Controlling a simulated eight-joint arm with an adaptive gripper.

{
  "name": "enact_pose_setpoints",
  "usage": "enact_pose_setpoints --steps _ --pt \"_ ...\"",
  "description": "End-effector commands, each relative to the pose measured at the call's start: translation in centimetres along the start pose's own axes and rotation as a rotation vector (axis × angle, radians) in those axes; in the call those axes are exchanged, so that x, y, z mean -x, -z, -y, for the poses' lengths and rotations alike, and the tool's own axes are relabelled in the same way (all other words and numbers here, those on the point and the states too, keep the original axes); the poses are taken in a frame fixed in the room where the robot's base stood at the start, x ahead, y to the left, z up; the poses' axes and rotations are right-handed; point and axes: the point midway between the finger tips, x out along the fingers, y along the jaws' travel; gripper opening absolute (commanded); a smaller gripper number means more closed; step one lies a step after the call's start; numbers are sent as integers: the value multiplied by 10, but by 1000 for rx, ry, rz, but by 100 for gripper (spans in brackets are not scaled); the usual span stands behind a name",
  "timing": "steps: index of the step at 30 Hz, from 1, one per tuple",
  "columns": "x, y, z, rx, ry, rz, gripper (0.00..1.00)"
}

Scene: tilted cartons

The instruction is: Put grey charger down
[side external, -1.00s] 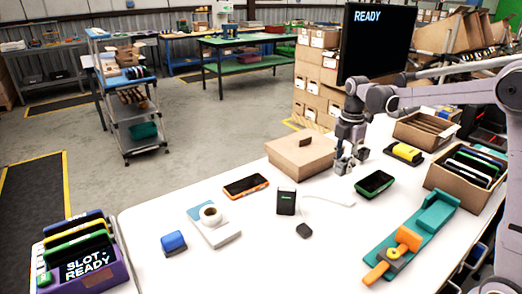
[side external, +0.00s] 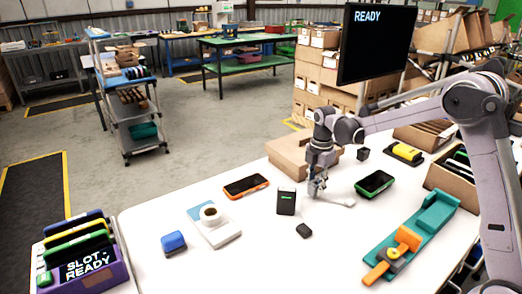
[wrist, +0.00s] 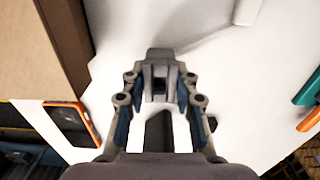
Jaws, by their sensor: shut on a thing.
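My gripper (side external: 317,190) is low over the white table, just right of a dark upright device with a green display (side external: 286,202). In the wrist view my gripper (wrist: 158,92) has its two fingers closed on a small grey block, the grey charger (wrist: 158,56), with a dark recess in its near face. The charger is hard to make out between the fingers in the side view. I cannot tell whether it touches the table. A white strip (side external: 343,203) lies flat just right of the fingers.
A carton (side external: 290,152) stands behind my gripper, with a small dark block (side external: 362,153) to its right. An orange-edged phone (side external: 245,186) lies left, a green-edged device (side external: 375,183) right, and a small dark item (side external: 303,230) in front.

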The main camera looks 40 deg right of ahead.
Motion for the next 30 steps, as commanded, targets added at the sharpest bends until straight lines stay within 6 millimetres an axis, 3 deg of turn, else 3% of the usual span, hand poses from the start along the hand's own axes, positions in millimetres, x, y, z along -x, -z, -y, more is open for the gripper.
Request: enact_pose_setpoints --steps 8,9,11,23,30 --pt "-3 0 0 0 0 0 0" --pt "-3 0 0 0 0 0 38" --pt "-3 0 0 0 0 0 52" --pt "3 0 0 0 0 0 52" --pt "41 0 0 0 0 0 52"
